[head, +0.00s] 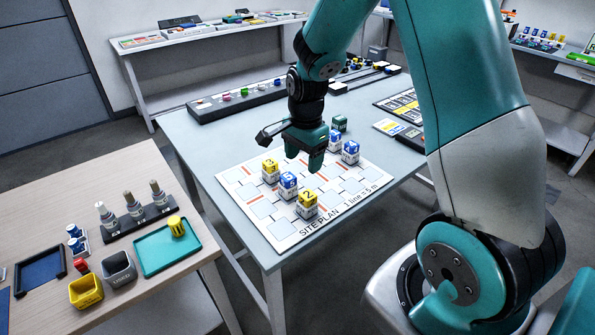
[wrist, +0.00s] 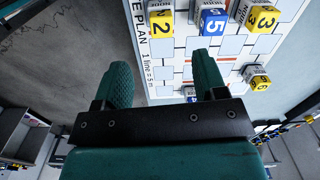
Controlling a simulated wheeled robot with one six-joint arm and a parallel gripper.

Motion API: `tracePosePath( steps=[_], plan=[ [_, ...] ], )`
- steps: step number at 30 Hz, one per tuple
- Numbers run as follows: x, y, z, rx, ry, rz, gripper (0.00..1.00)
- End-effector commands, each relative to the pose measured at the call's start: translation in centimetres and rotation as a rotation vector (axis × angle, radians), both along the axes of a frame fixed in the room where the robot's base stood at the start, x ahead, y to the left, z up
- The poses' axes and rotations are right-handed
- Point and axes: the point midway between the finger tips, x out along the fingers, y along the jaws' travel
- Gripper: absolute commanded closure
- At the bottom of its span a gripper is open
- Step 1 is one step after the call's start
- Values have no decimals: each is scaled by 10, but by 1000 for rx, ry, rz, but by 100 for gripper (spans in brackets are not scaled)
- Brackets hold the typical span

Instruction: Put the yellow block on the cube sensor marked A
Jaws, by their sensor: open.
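A small yellow block (head: 177,226) stands on the teal tray on the wooden table at the left. My gripper (head: 303,160) is open and empty, pointing down over the site plan board, far from that block. Its two fingers (wrist: 162,80) are apart in the wrist view. Cubes with white sides stand on the board: a yellow-topped 3 (head: 270,168), a blue-topped 5 (head: 288,182) and a yellow-topped 2 (head: 307,203). Another yellow-topped cube (wrist: 257,77) shows in the wrist view. I cannot make out a letter A on any cube.
The site plan board (head: 283,230) lies on the grey table. Two blue-topped cubes (head: 351,150) and a green one (head: 339,123) are behind my gripper. The wooden table holds the teal tray (head: 150,266), a yellow bin (head: 86,291), a grey bin (head: 118,268) and a bottle rack (head: 137,220).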

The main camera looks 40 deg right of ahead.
Motion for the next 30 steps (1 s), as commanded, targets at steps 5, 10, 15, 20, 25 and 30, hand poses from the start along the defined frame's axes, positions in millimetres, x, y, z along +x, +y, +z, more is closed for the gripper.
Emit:
tracePosePath(
  steps=[5,10,15,20,25,30],
  plan=[
    [-40,88,74,89,-98,596,35],
    [-121,164,131,165,-227,1306,35],
    [-191,198,156,197,-338,1809,35],
    [-217,206,162,205,-383,1995,35],
    [-219,206,162,206,-385,2008,35],
    [-218,206,162,205,-385,2005,35]
  ],
)
